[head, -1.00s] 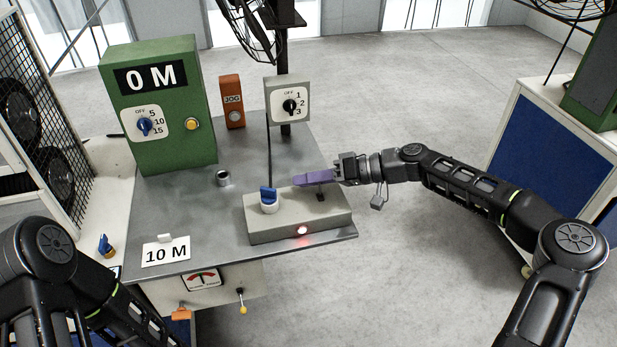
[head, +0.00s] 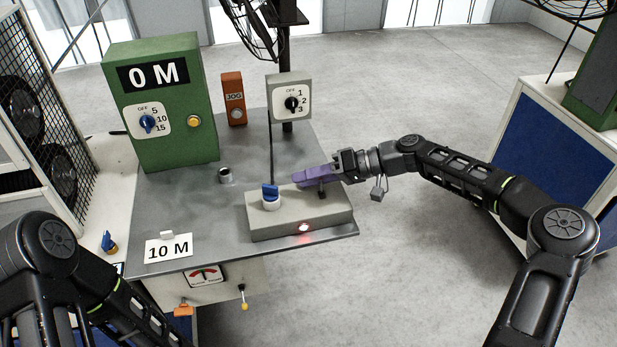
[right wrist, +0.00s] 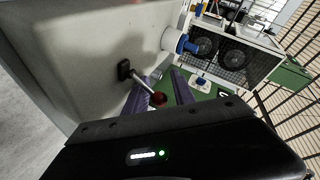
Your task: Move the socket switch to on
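The socket switch is a small lever on the grey socket box (head: 275,223). In the right wrist view it has a black base and a red ball tip (right wrist: 158,98). In the head view its dark base (head: 321,194) shows just under my right gripper's purple fingers, and its tip is hidden. My right gripper (head: 300,179) is over the box's right half. In the right wrist view its fingers (right wrist: 164,82) are apart, with the lever between them; contact is not clear. My left arm shows at lower left, but its gripper is out of view.
A blue plug (head: 270,192) sits in a white socket on the box's left half. A red light (head: 304,227) glows on its front. A thin dark cord rises behind the plug. A grey dial box (head: 290,97) on a post and a green cabinet (head: 160,105) stand behind.

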